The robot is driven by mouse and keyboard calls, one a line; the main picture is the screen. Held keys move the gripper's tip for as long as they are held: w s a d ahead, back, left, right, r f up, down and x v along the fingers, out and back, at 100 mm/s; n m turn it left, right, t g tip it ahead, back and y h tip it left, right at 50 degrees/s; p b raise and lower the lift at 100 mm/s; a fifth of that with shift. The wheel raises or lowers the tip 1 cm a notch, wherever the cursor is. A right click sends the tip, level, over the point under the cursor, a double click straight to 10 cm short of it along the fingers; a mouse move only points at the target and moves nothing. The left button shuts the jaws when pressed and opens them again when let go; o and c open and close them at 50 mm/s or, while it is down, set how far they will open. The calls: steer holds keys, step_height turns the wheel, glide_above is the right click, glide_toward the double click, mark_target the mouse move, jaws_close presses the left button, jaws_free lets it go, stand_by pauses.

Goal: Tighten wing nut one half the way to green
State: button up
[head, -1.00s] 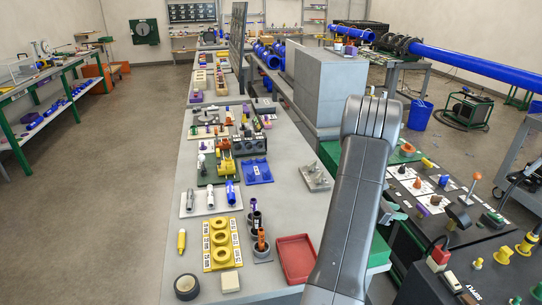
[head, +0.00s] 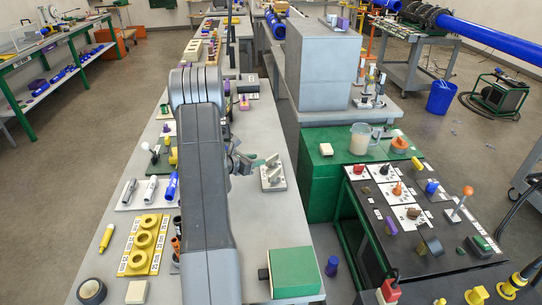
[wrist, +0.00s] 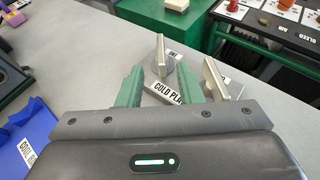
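The small plate (head: 273,178) with upright metal wing nuts lies on the grey bench in the head view, just right of my gripper (head: 258,160). In the wrist view, one wing nut (wrist: 160,58) stands between my green fingers, beside a label partly reading "ONE". A second wing nut (wrist: 213,77) stands to the right, outside the fingers. A label on the plate reads "COLD PLA", its end hidden by the right finger. My gripper (wrist: 159,70) is open, with gaps seen around the first nut; its height over the nut is hard to judge. I make out no green mark on the plate.
A blue holder (wrist: 35,140) lies left of my gripper in the wrist view. A green block (head: 291,272) stands at the bench's near right. A green cabinet (head: 320,185) and a black control panel (head: 420,230) stand to the right.

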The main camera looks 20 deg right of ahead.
mark_target(271, 157)
steer(key=p+x, duration=0.2)
steer(key=x, duration=0.7)
steer(key=shift+d, duration=0.25)
jaws_close()
